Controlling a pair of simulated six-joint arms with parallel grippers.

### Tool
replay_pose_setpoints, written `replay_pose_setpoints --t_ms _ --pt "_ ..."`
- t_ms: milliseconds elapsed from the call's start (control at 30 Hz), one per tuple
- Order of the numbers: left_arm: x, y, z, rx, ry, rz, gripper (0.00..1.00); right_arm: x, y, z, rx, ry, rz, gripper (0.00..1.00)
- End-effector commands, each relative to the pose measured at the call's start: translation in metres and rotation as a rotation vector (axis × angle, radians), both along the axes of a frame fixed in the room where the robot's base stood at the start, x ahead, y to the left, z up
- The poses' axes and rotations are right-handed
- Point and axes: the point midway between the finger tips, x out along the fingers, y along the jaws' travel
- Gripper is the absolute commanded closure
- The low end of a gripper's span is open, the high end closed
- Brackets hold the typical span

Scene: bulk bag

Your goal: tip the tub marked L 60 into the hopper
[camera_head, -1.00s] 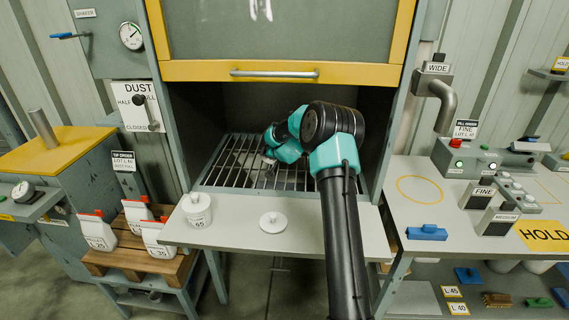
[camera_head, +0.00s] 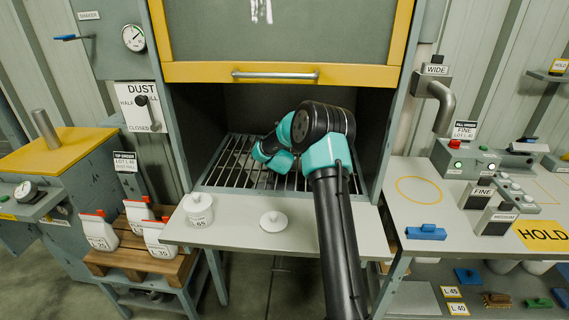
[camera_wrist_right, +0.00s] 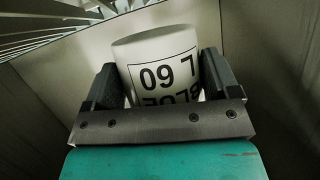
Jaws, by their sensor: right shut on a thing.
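The white tub marked L 60 (camera_wrist_right: 152,48) is between the dark fingers of my right gripper (camera_wrist_right: 158,80), which is shut on it. Its label reads upside down in the right wrist view. In the head view my right arm reaches into the open hopper (camera_head: 221,177), over its barred grate. The gripper and tub are hidden there behind my arm's wrist links. I cannot tell whether anything is pouring out. My left gripper is in neither view.
A white tub marked 65 (camera_head: 198,211) and a loose white lid (camera_head: 273,221) sit on the shelf (camera_head: 235,237) before the hopper. The yellow-framed door (camera_head: 345,74) is raised above the opening.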

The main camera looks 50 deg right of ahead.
Motion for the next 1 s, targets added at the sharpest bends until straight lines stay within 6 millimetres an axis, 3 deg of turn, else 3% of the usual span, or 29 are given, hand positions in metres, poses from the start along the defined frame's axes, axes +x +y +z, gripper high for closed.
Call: replay_pose_setpoints --t_ms 33,167,1000 --pt "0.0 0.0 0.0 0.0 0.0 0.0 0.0 -0.01 -0.005 -0.044 -0.004 0.06 -0.002 0.47" --pt "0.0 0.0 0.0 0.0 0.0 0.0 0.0 -0.01 -0.005 -0.043 -0.004 0.06 -0.002 0.47" --pt "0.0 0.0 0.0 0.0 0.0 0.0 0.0 -0.008 -0.004 0.029 0.001 0.052 -0.004 0.47"
